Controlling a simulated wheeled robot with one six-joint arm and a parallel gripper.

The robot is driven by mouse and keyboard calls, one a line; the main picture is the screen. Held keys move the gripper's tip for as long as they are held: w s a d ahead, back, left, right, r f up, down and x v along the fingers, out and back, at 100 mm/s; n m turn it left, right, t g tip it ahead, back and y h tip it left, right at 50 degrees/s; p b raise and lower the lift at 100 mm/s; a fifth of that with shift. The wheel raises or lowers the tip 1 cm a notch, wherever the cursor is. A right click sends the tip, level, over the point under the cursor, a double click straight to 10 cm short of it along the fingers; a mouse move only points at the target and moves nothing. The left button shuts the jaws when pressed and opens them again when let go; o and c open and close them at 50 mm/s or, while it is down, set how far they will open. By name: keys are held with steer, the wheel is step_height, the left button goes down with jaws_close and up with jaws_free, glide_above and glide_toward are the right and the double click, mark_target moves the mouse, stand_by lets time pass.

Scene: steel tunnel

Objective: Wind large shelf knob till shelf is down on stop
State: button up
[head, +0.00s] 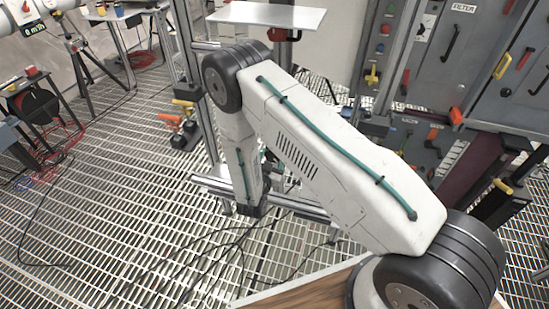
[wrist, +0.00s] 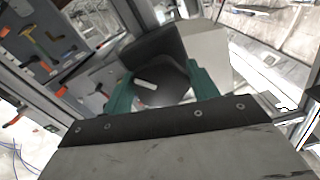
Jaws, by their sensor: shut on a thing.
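In the wrist view, the two teal fingers of my gripper (wrist: 160,88) stand on either side of a dark round knob (wrist: 168,76) with a short white mark on its face. The gripper is shut on this knob. A black block sits directly behind the knob. In the head view, a flat pale shelf (head: 265,14) stands level on an upright metal frame at the top, beyond my arm. My arm hides the knob and my fingertips there. I cannot see the stop, so the gap between shelf and stop cannot be told.
A grey panel with handles and a FILTER label (head: 464,8) stands at the right. A horizontal metal rail (head: 290,203) runs behind my forearm. A cable reel (head: 35,105) and loose cables lie at the left. The grating floor (head: 110,200) at left centre is mostly open.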

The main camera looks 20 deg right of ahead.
steer(key=shift+s+d+f+n, duration=0.1)
steer(key=shift+s+f+n, duration=0.1)
steer(key=shift+n, duration=0.1)
steer(key=o, duration=1)
steer(key=shift+w+r, duration=0.1)
steer(key=shift+s+a, duration=0.2)
steer(key=shift+a, duration=0.1)
steer(key=v, duration=0.7)
steer(key=shift+s, duration=0.15)
